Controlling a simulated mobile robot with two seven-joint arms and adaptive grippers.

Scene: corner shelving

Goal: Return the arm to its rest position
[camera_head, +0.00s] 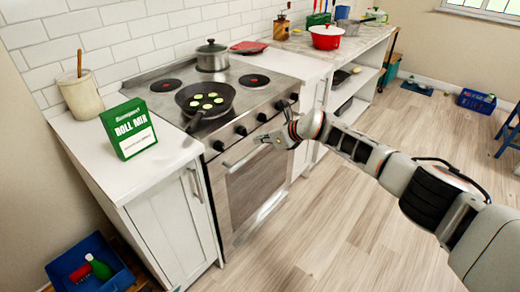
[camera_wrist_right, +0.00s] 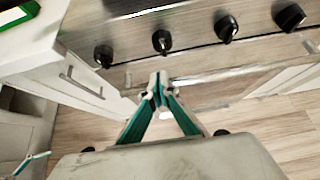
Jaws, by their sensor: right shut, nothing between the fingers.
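My right arm reaches in from the right in the head view. Its gripper (camera_head: 274,138) is in front of the stove (camera_head: 255,180), close to the oven handle and below the control knobs. In the right wrist view the two fingers (camera_wrist_right: 158,88) meet at their tips with nothing between them. The knobs (camera_wrist_right: 162,42) are beyond the fingertips. I cannot tell whether the gripper touches the oven front.
A black pan (camera_head: 207,103) with green slices sits on the stove, its handle towards the front. A silver pot (camera_head: 212,57) stands behind it. A green box (camera_head: 128,129) is on the left counter. A blue crate (camera_head: 90,268) lies at lower left. The floor (camera_head: 340,220) is open.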

